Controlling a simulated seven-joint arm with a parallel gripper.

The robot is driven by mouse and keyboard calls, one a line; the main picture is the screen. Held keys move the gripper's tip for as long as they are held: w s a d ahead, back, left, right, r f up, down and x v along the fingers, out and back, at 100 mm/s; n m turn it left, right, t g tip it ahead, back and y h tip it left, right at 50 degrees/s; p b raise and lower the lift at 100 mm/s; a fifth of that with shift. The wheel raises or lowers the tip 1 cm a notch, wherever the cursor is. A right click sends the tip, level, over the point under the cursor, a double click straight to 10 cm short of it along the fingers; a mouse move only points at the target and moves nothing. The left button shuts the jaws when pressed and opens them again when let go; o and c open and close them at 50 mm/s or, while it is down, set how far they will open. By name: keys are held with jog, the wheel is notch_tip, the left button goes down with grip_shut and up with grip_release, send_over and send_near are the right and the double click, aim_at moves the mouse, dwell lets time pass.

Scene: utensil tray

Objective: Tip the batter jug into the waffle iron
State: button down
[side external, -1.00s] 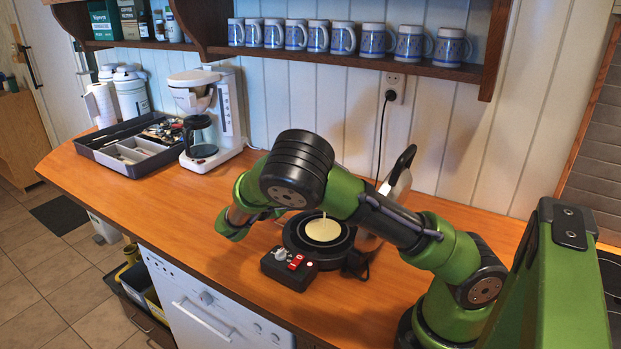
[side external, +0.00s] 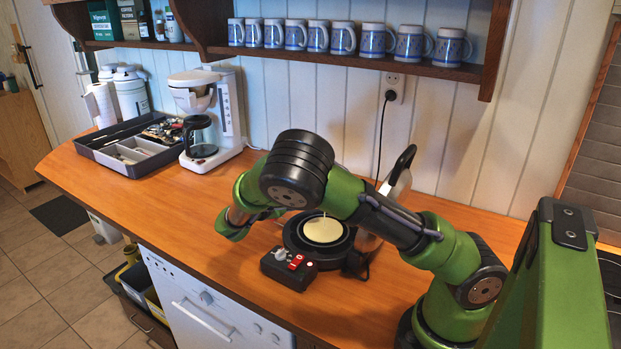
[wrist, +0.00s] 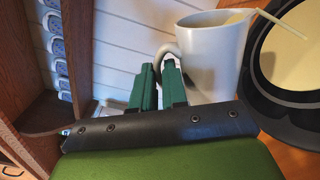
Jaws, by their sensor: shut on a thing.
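My gripper (wrist: 159,72) is shut on the handle of the white batter jug (wrist: 206,62) in the wrist view. The jug is tipped, and a thin cream stream of batter (wrist: 272,22) runs from its lip towards the black waffle iron (wrist: 262,84). In the side view the waffle iron (side external: 292,243) stands open on the counter, with a round cream pool of batter (side external: 323,231) on its plate. Its raised lid (side external: 397,182) shows behind my arm. The jug and my gripper are hidden behind my arm in that view.
A black control box (side external: 289,269) with red switches sits in front of the iron. A white coffee maker (side external: 226,120) and a grey utensil tray (side external: 128,166) stand at the left. A shelf (side external: 350,58) of mugs hangs above. The counter between tray and iron is clear.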

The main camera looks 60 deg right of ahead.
jog(key=shift+s+f+m, duration=0.1)
jog(key=shift+s+m, duration=0.2)
jog(key=shift+m, duration=0.4)
dwell(2.0)
jog(key=n, duration=0.1)
jog(key=w+n, duration=0.1)
jog(key=n, duration=0.2)
jog(key=shift+w, duration=0.25)
jog(key=n, duration=0.4)
jog(key=shift+w+f, duration=0.2)
jog(key=shift+f, duration=0.2)
jog(key=f+n, duration=0.1)
jog(key=n, duration=0.1)
jog(key=f+n, duration=0.1)
jog(key=n, duration=0.1)
jog(key=shift+s+f, duration=0.1)
jog(key=shift+s, duration=0.25)
